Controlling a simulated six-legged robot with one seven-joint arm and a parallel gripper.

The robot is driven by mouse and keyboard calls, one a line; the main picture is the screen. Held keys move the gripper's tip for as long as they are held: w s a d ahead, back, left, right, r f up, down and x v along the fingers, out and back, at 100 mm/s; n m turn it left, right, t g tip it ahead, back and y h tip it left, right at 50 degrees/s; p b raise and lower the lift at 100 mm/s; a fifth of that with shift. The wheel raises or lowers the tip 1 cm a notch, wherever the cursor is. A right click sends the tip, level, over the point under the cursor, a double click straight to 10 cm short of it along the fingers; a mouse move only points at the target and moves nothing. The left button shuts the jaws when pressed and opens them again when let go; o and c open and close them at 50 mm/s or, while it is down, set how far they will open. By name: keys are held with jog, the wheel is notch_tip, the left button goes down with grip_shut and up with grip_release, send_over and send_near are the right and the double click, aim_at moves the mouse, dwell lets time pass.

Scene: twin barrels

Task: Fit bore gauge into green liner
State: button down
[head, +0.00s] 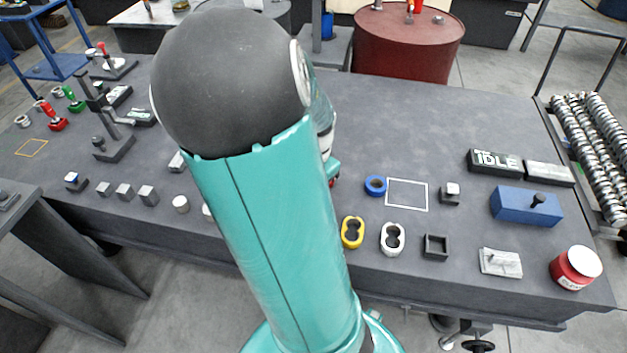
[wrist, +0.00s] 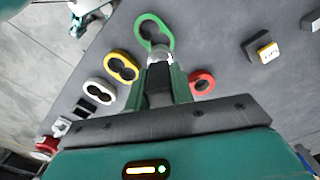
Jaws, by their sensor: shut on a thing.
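The green liner (wrist: 142,27) is a twin-bore, figure-eight ring at the top centre of the wrist view. My gripper (wrist: 165,82) points at its near end and is shut on a pale metallic piece, apparently the bore gauge (wrist: 160,55). The gauge's tip overlaps the liner's near bore in the picture; I cannot tell whether it is inside or above it. The far bore looks empty. In the head view my arm hides the gripper, the gauge and the green liner.
A yellow liner (head: 352,232) and a white liner (head: 392,239) stand near the table's front edge. A red ring (wrist: 202,83) lies right of my gripper. The table's back right is clear.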

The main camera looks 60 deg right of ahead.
jog(key=shift+w+f, duration=0.15)
jog(key=shift+f, duration=0.35)
jog(key=shift+s+f, duration=0.2)
jog(key=shift+f, duration=0.55)
jog(key=shift+w+f, duration=0.15)
jog(key=shift+f, duration=1.05)
jog(key=shift+f, duration=1.9)
jog(key=c, duration=1.1)
grip_release()
